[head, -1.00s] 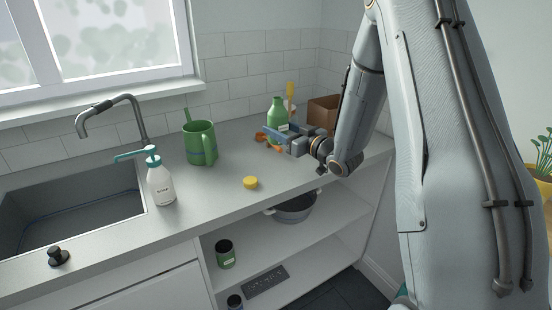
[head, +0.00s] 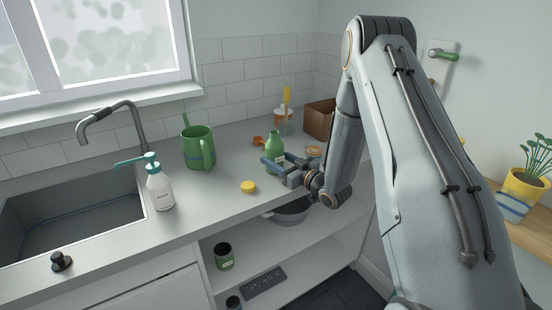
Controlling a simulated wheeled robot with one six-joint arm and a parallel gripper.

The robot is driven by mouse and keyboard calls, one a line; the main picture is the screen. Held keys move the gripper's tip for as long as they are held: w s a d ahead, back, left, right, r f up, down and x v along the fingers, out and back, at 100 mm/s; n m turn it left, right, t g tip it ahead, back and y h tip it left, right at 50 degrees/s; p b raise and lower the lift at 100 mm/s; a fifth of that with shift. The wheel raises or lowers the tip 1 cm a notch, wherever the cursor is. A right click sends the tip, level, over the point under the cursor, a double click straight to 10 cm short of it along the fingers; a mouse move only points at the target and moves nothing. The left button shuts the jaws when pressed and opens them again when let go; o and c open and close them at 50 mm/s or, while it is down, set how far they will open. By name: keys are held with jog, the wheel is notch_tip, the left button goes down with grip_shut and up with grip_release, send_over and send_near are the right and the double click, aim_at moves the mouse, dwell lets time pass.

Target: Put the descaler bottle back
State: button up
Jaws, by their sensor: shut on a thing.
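A green bottle (head: 275,146) with a pale label is upright at the right part of the counter, in the head view. I take it to be the descaler bottle; its label is too small to read. My gripper (head: 272,164) is shut around its lower part, reaching in from the right. The fingers hide some of the bottle's lower body. I cannot tell whether its base touches the counter.
A brown box (head: 319,119) and a white pot (head: 283,122) with a yellow tool stand behind. A yellow lid (head: 248,187) lies in front. A green watering can (head: 198,147) and soap bottle (head: 160,189) stand left, near the sink (head: 75,222). Open shelves (head: 285,250) are below.

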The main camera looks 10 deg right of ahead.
jog(key=shift+f, duration=0.1)
jog(key=o, duration=1.3)
jog(key=shift+r, duration=0.2)
jog(key=b+v, duration=0.3)
jog(key=v, duration=0.9)
